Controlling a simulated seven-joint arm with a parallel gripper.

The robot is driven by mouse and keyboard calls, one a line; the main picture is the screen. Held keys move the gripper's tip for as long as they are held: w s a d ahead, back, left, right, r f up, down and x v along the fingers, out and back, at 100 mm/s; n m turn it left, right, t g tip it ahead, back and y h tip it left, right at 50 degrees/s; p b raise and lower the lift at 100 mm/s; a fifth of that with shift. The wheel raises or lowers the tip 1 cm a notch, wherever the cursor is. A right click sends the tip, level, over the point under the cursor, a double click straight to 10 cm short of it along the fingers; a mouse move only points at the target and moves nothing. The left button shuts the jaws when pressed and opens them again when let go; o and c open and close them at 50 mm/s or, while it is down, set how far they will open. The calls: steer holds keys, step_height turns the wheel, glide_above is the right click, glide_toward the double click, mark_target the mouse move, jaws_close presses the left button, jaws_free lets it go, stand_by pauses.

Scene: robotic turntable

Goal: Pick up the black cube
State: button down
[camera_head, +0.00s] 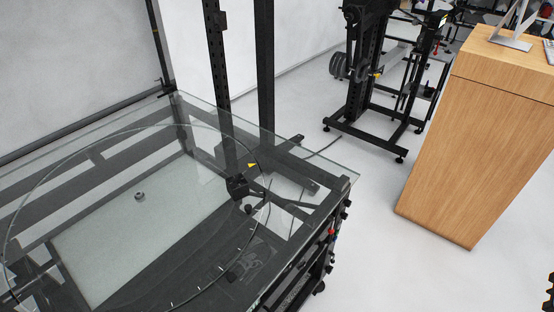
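A small dark block (237,187), which looks like the black cube, shows near the right side of the round glass turntable (62,153). The dark frame under the clear glass blends with it, so I cannot tell its exact edges or whether it rests on the glass. I cannot make out my gripper in this view, and nothing is seen touching the block.
The glass tabletop (335,172) sits on a dark frame, with a small yellow marker (252,165) near the block. A wooden cabinet (480,140) and a black weight rack (365,85) stand to the right. Dark uprights (265,80) rise behind. Floor between is clear.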

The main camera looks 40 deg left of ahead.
steer(key=shift+c, duration=1)
jaws_free()
steer(key=w+a+f+n+g, duration=0.1)
steer(key=w+a+n, duration=0.1)
steer(key=w+a, duration=0.5)
steer(key=w+a+f+n, duration=0.2)
steer(key=w+a+n, duration=0.15)
steer(key=a, duration=0.85)
steer(key=w+a+f+n+g, duration=0.1)
steer(key=w+a+n, duration=0.1)
steer(key=w+a, duration=0.55)
steer(key=n, duration=0.7)
glide_above(238, 180)
steer(key=shift+g, duration=0.3)
step_height(238, 180, down, 14)
steer(key=shift+s+f, duration=0.1)
steer(key=shift+f, duration=0.1)
